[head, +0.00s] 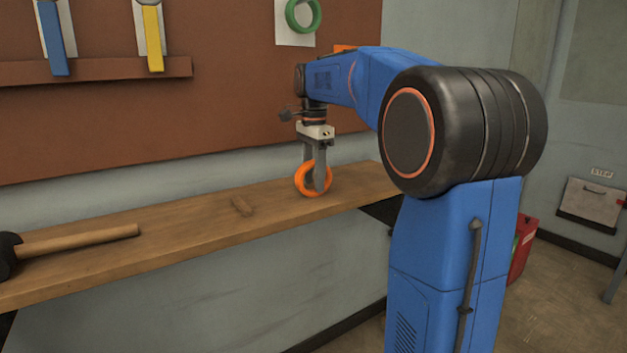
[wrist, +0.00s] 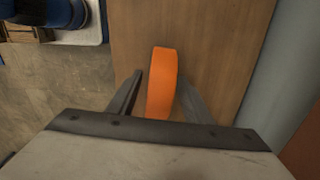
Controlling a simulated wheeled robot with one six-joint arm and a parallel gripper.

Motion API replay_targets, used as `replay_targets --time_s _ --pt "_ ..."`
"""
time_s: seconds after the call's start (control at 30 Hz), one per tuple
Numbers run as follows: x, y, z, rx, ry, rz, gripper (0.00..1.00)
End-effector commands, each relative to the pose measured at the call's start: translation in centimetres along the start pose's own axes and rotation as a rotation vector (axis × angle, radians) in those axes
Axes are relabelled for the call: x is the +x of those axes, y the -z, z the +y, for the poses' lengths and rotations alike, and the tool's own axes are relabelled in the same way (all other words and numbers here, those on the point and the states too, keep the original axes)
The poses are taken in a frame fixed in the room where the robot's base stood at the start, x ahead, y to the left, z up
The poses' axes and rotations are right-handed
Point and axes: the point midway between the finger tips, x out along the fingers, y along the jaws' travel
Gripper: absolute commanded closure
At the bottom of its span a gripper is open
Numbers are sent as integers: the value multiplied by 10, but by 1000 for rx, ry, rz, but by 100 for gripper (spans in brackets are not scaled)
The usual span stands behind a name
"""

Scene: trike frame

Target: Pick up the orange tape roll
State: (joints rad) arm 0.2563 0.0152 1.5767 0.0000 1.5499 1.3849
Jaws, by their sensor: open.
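The orange tape roll (head: 301,181) stands upright on its rim on the wooden shelf, towards the shelf's right end. In the wrist view the tape roll (wrist: 162,80) shows edge-on as an orange band. My gripper (head: 316,184) points down at the roll. In the wrist view my gripper (wrist: 160,98) is open, with one finger on each side of the roll. A narrow gap shows at the left finger; whether the right finger touches cannot be told. The roll's lower part is partly hidden behind the gripper body in the wrist view.
A brown pegboard (head: 200,110) with a green ring (head: 303,27) rises behind. A red container (head: 523,248) stands on the floor at right.

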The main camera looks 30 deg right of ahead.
Motion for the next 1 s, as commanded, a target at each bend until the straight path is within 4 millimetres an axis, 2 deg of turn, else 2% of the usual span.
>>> replay_targets --time_s 0.2,0.43,0.6,0.63,0.87,1.0 --pt "18 0 1 -1 0 0 55" --pt "18 0 0 -1 0 0 55" --pt "18 -1 0 -1 0 0 95" --pt "18 -1 0 -1 0 0 100" --pt "18 0 0 -1 1 0 100" --pt "11 0 0 -1 2 0 100"
